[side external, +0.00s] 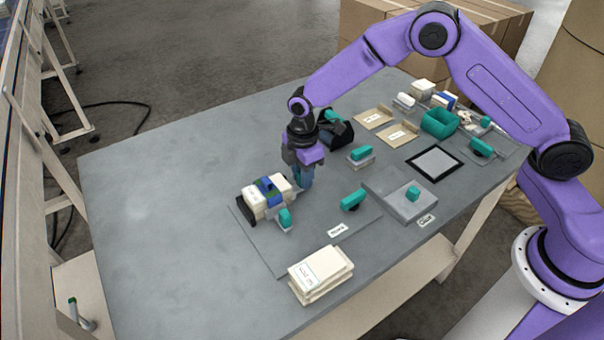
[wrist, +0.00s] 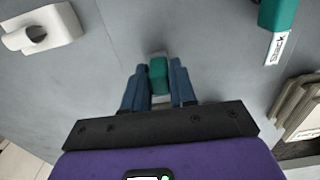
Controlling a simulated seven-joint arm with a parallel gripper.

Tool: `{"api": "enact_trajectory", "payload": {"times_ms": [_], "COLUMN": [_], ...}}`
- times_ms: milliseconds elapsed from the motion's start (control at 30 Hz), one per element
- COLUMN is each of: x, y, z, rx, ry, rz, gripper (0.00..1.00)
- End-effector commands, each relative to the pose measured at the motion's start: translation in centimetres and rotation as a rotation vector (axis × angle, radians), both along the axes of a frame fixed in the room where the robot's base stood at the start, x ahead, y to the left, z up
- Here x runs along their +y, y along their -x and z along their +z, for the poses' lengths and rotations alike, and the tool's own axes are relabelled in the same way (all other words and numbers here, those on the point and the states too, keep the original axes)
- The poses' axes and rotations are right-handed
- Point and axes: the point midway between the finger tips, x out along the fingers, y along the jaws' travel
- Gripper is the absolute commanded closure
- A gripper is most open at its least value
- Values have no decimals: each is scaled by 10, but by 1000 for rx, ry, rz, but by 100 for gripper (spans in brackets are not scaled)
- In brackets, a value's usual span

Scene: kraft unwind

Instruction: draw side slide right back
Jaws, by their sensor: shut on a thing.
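My gripper (side external: 303,184) points down at the middle of the table, just right of a cream and blue block assembly (side external: 266,195). In the wrist view its blue fingers (wrist: 158,78) are closed on both sides of a small teal handle (wrist: 158,70), which sits on a pale base. In the side view the fingers hide this handle. A teal knob (side external: 285,218) stands just in front of the block assembly on a thin grey plate (side external: 290,252). I cannot tell how far the slide under the held handle is drawn.
A teal lever (side external: 352,200) and a white label (side external: 337,230) lie to the right on the plate. A cream stack (side external: 320,272) is at the front edge. A grey box with a teal knob (side external: 412,194) and a teal bin (side external: 440,123) are farther right. The table's left side is clear.

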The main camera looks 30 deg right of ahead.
Motion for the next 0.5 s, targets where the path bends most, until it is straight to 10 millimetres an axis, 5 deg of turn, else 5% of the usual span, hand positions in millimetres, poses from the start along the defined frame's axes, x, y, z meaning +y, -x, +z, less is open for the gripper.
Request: {"api": "enact_trajectory", "payload": {"times_ms": [300, 500], "x": [-50, -63], "y": [0, 0], "z": [0, 0], "rx": [2, 2], "ry": [2, 2], "rz": [-3, 0], "gripper": [100, 100]}}
